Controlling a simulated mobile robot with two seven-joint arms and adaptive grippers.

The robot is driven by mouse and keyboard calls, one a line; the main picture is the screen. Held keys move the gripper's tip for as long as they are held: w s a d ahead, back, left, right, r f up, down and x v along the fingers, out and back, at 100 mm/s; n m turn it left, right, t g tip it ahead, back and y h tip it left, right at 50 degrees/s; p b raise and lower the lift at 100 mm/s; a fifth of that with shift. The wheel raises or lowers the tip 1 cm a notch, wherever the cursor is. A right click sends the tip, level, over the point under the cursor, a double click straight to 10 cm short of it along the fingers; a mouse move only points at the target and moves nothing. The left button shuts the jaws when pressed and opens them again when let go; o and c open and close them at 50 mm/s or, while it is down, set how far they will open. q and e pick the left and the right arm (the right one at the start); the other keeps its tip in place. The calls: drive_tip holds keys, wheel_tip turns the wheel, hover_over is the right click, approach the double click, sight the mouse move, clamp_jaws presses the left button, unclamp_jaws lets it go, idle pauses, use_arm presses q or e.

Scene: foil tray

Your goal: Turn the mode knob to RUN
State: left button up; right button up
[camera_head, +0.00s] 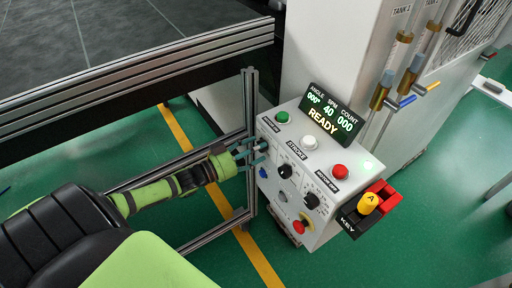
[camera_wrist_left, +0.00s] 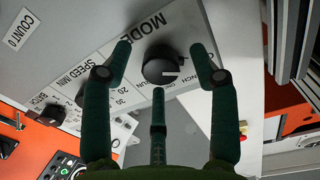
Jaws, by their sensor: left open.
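The black mode knob (camera_wrist_left: 165,66) sits under the word MODE in the left wrist view, with a short white mark on its face. Its position labels are only partly readable, so I cannot tell which one the mark points at. My left gripper (camera_wrist_left: 160,75) is open, with two fingers on one side and one on the other spread around the knob, seemingly not pressing on it. In the head view my left gripper (camera_head: 256,152) reaches the left part of the control box (camera_head: 325,160) and hides the mode knob. My right gripper is not in view.
The speed knob (camera_head: 285,171) and another black knob (camera_head: 312,201) sit beside it. A red emergency stop (camera_head: 301,226) is lower. Green (camera_head: 282,117), white (camera_head: 309,142) and red (camera_head: 340,171) buttons line the top. The display (camera_head: 327,115) reads READY. A metal frame post (camera_head: 249,110) stands close left.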

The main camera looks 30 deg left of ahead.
use_arm(q)
drive_tip(key=shift+w, duration=0.15)
drive_tip(key=c, duration=1.1)
drive_tip(key=shift+f+m, duration=0.1)
drive_tip(key=shift+m, duration=0.5)
drive_tip(key=shift+c, duration=0.2)
drive_tip(key=shift+r+m+y+b, duration=0.15)
drive_tip(key=shift+m+b, duration=0.5)
drive_tip(key=shift+m, duration=3.05)
drive_tip(key=shift+r+m+y+b, duration=0.15)
drive_tip(key=shift+m+b, duration=0.45)
drive_tip(key=shift+m, duration=3.1)
drive_tip(key=shift+m+y+b, duration=0.2)
drive_tip(key=shift+m+b, duration=0.45)
drive_tip(key=shift+m, duration=3.05)
drive_tip(key=shift+r, duration=0.1)
